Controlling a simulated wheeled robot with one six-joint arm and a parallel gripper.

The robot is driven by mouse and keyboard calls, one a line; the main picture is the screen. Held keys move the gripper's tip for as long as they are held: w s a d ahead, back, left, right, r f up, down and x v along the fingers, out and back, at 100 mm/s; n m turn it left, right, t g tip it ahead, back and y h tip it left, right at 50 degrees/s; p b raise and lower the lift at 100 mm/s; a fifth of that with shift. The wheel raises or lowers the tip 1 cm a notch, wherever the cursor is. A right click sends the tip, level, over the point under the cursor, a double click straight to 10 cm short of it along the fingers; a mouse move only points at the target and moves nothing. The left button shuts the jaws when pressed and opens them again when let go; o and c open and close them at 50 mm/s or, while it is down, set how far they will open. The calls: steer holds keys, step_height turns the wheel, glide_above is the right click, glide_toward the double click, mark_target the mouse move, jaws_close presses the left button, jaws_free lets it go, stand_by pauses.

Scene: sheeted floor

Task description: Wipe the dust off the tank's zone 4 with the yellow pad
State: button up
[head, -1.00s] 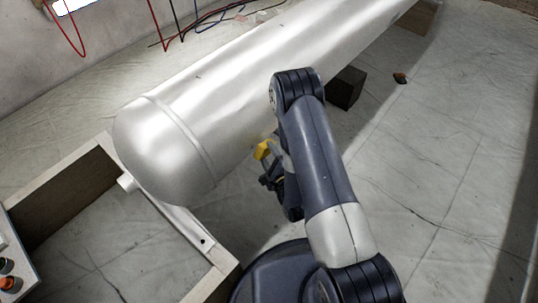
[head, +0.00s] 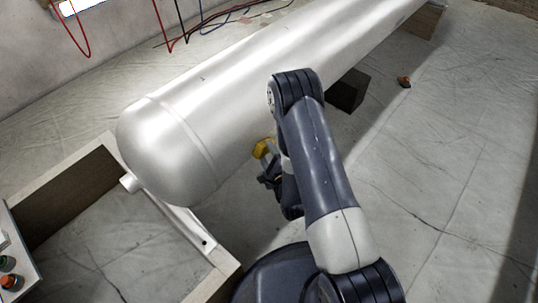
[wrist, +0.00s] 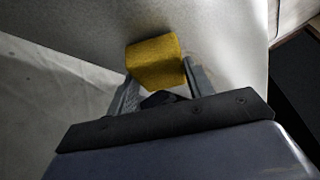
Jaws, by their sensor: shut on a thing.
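The tank (head: 235,100) is a long silvery cylinder with a domed end, lying diagonally across the head view. Its pale side also fills the upper part of the wrist view (wrist: 220,35). No zone numbers can be read on it. My gripper (head: 268,168) is at the tank's near lower side, partly behind my arm. In the wrist view my gripper (wrist: 158,88) is shut on the yellow pad (wrist: 153,60), which is held at the fingertips close to the tank. The pad also shows in the head view (head: 262,148). Whether it touches the tank I cannot tell.
A wooden frame (head: 222,262) stands by the tank's domed end. A dark block (head: 346,90) is beside the tank. A small orange-brown item (head: 404,81) lies on the sheeted floor. Red and blue cables (head: 215,20) run behind the tank.

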steer(key=shift+w, duration=0.1)
steer(key=w+d+b, duration=0.5)
steer(key=w+d, duration=0.4)
steer(key=shift+w+d, duration=0.3)
steer(key=shift+w, duration=0.05)
stand_by(1.1)
steer(key=shift+s+a+b, duration=2.5)
steer(key=shift+s+a, duration=2.35)
steer(key=shift+s, duration=0.15)
